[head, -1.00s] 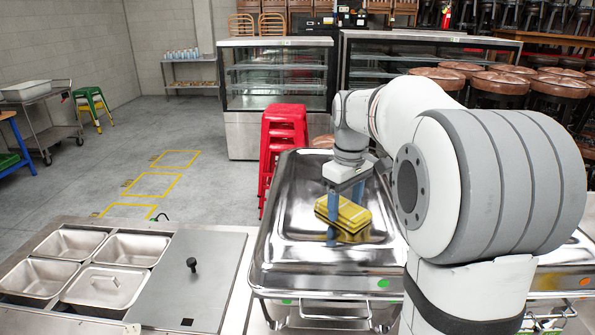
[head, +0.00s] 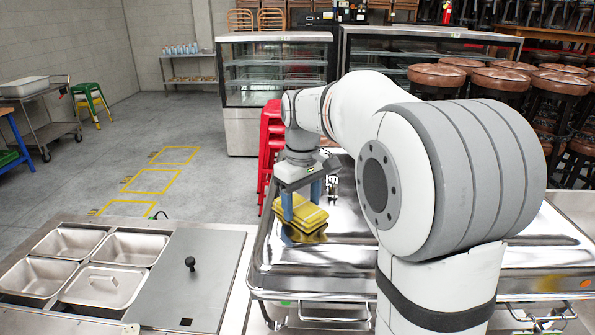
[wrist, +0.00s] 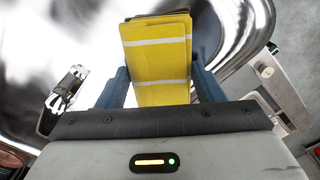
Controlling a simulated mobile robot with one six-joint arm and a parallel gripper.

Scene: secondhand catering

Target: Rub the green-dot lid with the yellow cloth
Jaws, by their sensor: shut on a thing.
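The yellow cloth (head: 303,214) is a folded pad with pale stripes. My gripper (head: 301,200) is shut on it, with one blue finger on each side. The cloth is at the left part of the shiny steel green-dot lid (head: 310,284), with its reflection directly below; it looks in contact, but a small gap cannot be ruled out. The green dot (head: 285,302) shows at the front edge. In the wrist view the cloth (wrist: 158,60) sits between the fingers, over the blurred shiny lid (wrist: 60,30). My arm hides the lid's right part.
The lid's handle (head: 332,188) stands behind and right of the cloth. An orange dot (head: 585,283) marks another dish at right. Steel pans (head: 115,290) and a flat cover with a black knob (head: 191,263) lie at left. Red stools (head: 268,150) stand behind the lid.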

